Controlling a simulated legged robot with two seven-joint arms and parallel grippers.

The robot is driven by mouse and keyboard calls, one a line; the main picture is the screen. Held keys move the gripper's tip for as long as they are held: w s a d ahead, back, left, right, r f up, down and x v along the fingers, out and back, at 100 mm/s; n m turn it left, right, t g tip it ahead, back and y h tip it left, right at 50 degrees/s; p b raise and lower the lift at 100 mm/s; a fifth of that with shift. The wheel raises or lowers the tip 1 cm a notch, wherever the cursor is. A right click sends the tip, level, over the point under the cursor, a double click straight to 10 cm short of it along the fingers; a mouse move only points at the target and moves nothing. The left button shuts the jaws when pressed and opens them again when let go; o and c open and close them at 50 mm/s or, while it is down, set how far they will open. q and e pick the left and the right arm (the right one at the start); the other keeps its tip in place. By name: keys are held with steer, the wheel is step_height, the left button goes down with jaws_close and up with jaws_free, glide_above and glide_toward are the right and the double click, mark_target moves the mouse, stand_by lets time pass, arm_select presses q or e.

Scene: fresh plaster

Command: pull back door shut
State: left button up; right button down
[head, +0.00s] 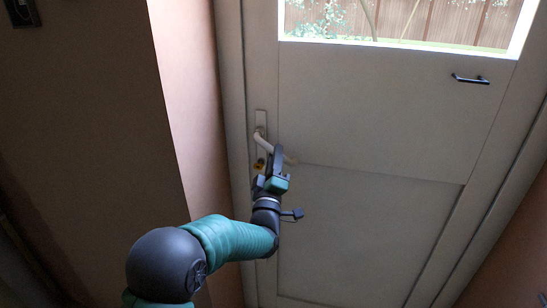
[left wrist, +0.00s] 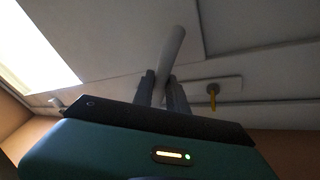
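The back door (head: 370,110) is pale, with a window at the top and a recessed lower panel. It looks in line with its frame, but I cannot tell whether it is fully shut. Its pale lever handle (head: 264,141) sits on a plate at the door's left edge. My left gripper (head: 278,160) is at the lever. In the left wrist view the lever (left wrist: 172,48) runs between the two fingers of the gripper (left wrist: 162,82), which close around it. The fingers hide part of the lever. My right gripper is in neither view.
A brass key (head: 259,165) sits below the lever; it also shows in the left wrist view (left wrist: 212,92). A small dark pull handle (head: 470,79) is on the door's upper right. A wall (head: 185,100) stands close on the left, with a dark surface beside it.

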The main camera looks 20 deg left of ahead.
arm_select(q)
steer(key=o, duration=0.5)
steer(key=shift+s+r, duration=0.2)
steer(key=shift+s, duration=0.2)
steer(key=shift+c, duration=0.2)
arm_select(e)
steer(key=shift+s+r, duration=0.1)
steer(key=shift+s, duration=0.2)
arm_select(q)
steer(key=shift+w+f, duration=0.15)
steer(key=v, duration=1.7)
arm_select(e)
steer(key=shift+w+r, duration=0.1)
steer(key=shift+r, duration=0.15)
arm_select(q)
steer(key=shift+w, duration=0.1)
